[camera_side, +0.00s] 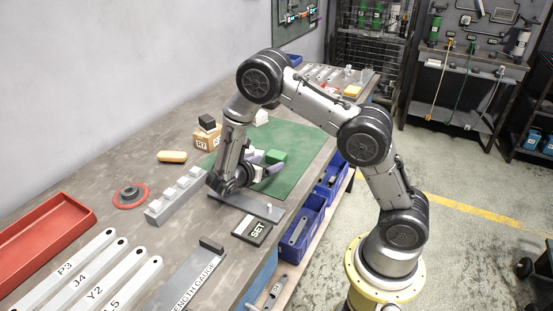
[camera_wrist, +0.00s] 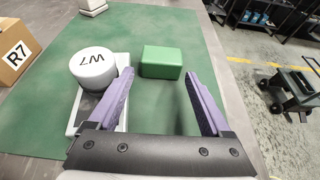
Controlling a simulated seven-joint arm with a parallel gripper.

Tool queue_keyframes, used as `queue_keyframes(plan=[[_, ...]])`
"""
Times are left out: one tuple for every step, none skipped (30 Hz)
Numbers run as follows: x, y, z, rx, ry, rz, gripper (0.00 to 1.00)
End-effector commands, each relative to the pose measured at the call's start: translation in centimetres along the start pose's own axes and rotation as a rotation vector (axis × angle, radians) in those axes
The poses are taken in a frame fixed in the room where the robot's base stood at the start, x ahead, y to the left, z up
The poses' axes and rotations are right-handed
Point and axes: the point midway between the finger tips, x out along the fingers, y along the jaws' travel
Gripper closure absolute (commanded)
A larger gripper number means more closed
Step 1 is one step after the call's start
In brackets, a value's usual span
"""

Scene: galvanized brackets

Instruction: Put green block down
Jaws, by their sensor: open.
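The green block (camera_wrist: 162,62) lies on the green mat (camera_wrist: 160,20) in the wrist view, just beyond my fingertips and roughly between their lines. It also shows in the side view (camera_side: 276,156), on the mat beside my gripper. My gripper (camera_wrist: 157,80) has its two purple fingers spread wide with nothing between them. In the side view my gripper (camera_side: 262,166) is low over the mat, and the arm partly hides it. A white cylinder marked "W7" or similar (camera_wrist: 93,70) sits on a light grey plate (camera_wrist: 75,112) by the left finger, which partly covers the plate.
A cardboard box marked R7 (camera_wrist: 16,52) stands left of the mat. The mat right of the block is clear.

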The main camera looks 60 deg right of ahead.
Motion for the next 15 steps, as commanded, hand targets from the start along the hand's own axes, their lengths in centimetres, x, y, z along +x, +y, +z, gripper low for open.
queue_keyframes(plan=[[0.3,-0.1,0.0,0.0,0.001,-0.002,0.18],[0.4,-0.1,0.0,0.0,0.001,-0.001,0.18],[0.6,-0.1,0.0,0.0,0.001,-0.001,0.18],[0.8,-0.1,0.1,0.0,0.0,-0.001,0.18],[1.1,-0.1,0.2,0.0,0.0,-0.002,0.18],[1.6,-0.2,0.3,0.001,0.0,-0.004,0.18],[2.0,-0.2,0.4,0.001,0.0,-0.004,0.18],[2.5,-0.2,0.5,0.001,0.0,-0.004,0.18],[3.1,-0.3,0.7,0.002,0.0,-0.005,0.18],[3.5,-0.3,0.8,0.002,0.0,-0.004,0.18],[4.0,-0.3,0.8,0.002,0.001,-0.005,0.18],[4.5,-0.2,0.7,0.0,0.001,-0.003,0.18],[4.8,-0.2,0.7,0.0,0.001,-0.003,0.18],[5.1,-0.2,0.7,0.0,0.001,-0.003,0.18],[5.3,-0.2,0.8,0.0,0.0,-0.002,0.18]])
